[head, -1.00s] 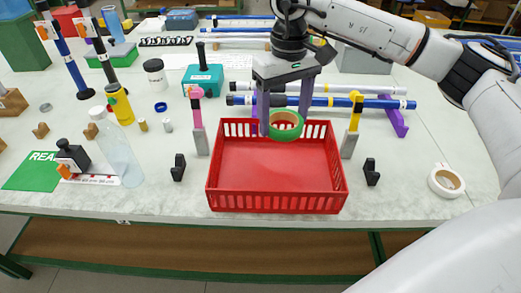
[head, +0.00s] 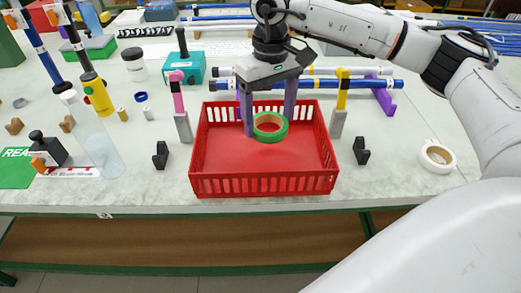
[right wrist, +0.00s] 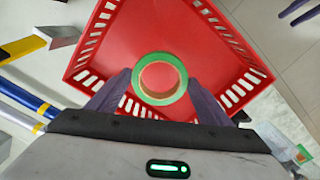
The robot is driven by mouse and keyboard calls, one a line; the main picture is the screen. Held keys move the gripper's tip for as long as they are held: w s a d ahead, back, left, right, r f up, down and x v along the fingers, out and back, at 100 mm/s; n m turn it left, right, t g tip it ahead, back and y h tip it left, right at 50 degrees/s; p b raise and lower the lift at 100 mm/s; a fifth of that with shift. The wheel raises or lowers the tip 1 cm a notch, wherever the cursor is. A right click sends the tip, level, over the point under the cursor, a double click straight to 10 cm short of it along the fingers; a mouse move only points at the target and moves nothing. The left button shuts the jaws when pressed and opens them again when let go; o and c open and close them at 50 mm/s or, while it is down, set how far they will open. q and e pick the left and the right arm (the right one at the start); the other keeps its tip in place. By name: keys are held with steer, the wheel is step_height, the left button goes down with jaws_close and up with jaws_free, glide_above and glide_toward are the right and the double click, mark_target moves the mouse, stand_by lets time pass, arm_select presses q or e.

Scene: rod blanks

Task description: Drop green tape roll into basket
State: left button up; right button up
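The green tape roll (head: 270,135), a ring with a tan inner band, is between the two purple fingers of my right gripper (head: 269,122). In the right wrist view the tape roll (right wrist: 160,98) spans from fingertip to fingertip, and my right gripper (right wrist: 160,80) looks shut on it. The red basket (head: 264,184) lies under it, with slotted walls and a bare floor. The roll is over the back half of the basket; its exact height above the floor is hard to tell. My left gripper is not in view.
Stands with a pink top (head: 183,125) and a yellow top (head: 339,110) flank the basket. Blue and white rods lie behind it. A white tape roll (head: 437,157) lies at right.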

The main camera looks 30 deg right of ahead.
steer(key=o, duration=0.3)
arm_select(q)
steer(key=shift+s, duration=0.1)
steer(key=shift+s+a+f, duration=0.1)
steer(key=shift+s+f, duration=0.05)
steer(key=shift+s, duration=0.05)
arm_select(e)
step_height(320, 180, up, 10)
steer(key=shift+r, duration=0.15)
steer(key=shift+s, duration=0.1)
stand_by(0.4)
